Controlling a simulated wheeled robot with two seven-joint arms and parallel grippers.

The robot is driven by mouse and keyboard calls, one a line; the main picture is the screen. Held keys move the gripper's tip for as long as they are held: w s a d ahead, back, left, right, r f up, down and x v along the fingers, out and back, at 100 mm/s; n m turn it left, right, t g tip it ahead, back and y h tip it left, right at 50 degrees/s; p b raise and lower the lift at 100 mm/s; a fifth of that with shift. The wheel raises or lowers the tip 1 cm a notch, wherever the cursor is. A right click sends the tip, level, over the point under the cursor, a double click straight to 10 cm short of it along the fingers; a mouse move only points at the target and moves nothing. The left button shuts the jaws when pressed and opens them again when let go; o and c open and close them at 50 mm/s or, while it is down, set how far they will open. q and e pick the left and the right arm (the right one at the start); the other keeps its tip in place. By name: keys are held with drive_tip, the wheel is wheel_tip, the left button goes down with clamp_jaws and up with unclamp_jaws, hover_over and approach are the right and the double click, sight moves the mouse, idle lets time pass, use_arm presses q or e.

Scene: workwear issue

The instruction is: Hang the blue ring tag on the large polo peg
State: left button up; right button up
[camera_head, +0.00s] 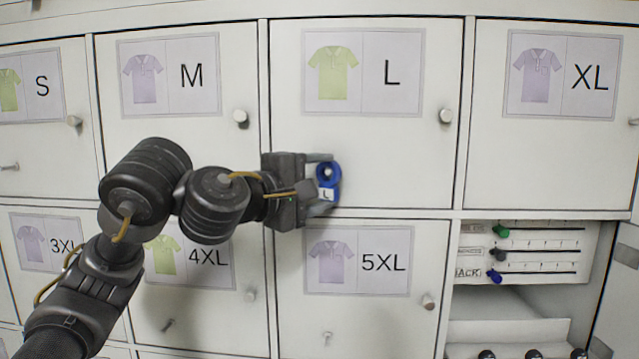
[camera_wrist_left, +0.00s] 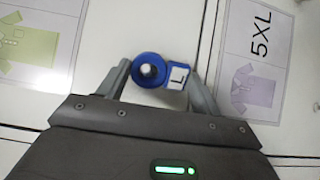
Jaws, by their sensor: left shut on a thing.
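The blue ring tag (camera_head: 333,182) has a round blue ring and a white label marked "L". It is at the lower left of the large polo door (camera_head: 385,150), which bears a green polo card and "L". My left gripper (camera_head: 322,186) is shut on the tag, with one finger at each end of it. The tag also shows in the left wrist view (camera_wrist_left: 148,84). The large polo peg (camera_head: 327,171) shows its pale end inside the ring, also in the left wrist view (camera_wrist_left: 149,70). I cannot tell how far along the peg the ring sits. My right gripper is not in view.
A round knob (camera_head: 445,116) stands out at the right of the L door. The 5XL door (camera_head: 375,325) below has its own peg (camera_head: 327,337) and knob (camera_head: 428,301). An open compartment at lower right holds a panel (camera_head: 540,240) with coloured sliders.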

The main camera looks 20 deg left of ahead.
use_arm(q)
drive_tip(key=o, duration=1.1)
drive_tip(key=shift+w+f, duration=0.15)
drive_tip(key=shift+w, duration=0.05)
drive_tip(key=shift+s, duration=0.1)
drive_tip(key=shift+s+a, duration=0.2)
drive_tip(key=shift+s, duration=0.2)
drive_tip(key=b+v, duration=0.4)
drive_tip(key=v, duration=0.6)
